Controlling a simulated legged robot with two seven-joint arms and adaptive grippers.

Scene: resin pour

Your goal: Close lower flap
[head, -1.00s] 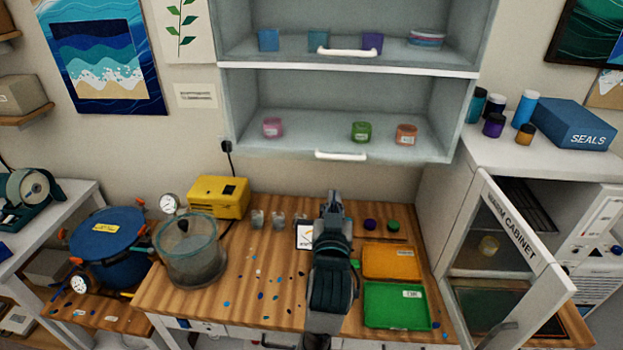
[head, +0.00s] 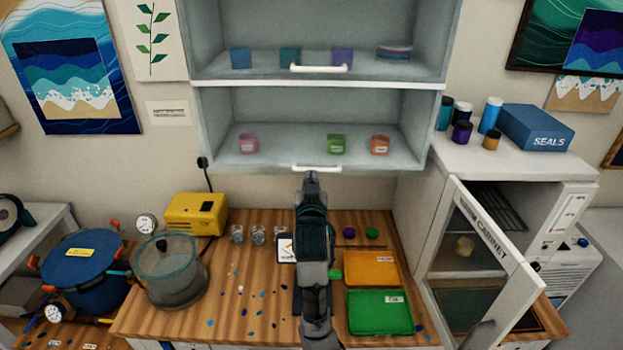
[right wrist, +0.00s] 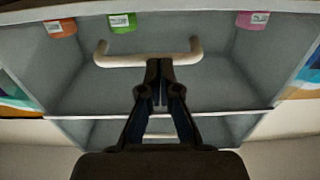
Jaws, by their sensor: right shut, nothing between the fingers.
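The wall cabinet (head: 437,110) has a lower compartment whose inside shows, with its white handle (head: 317,168) at the bottom front edge. I cannot tell whether a clear flap panel covers the front. My right gripper (head: 311,177) points up at this handle, its tips just at or below it. In the right wrist view, the shut, empty fingertips (right wrist: 160,68) overlap the handle bar (right wrist: 140,61) in the picture, but I cannot tell whether they touch. My left gripper is not in view.
Pink (head: 248,144), green (head: 337,144) and orange (head: 379,145) jars stand in the lower compartment. An upper handle (head: 318,69) is above. Below are a green tray (head: 378,314), an orange tray (head: 371,270) and a clear pot (head: 170,270). A cabinet door (head: 490,250) stands open at right.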

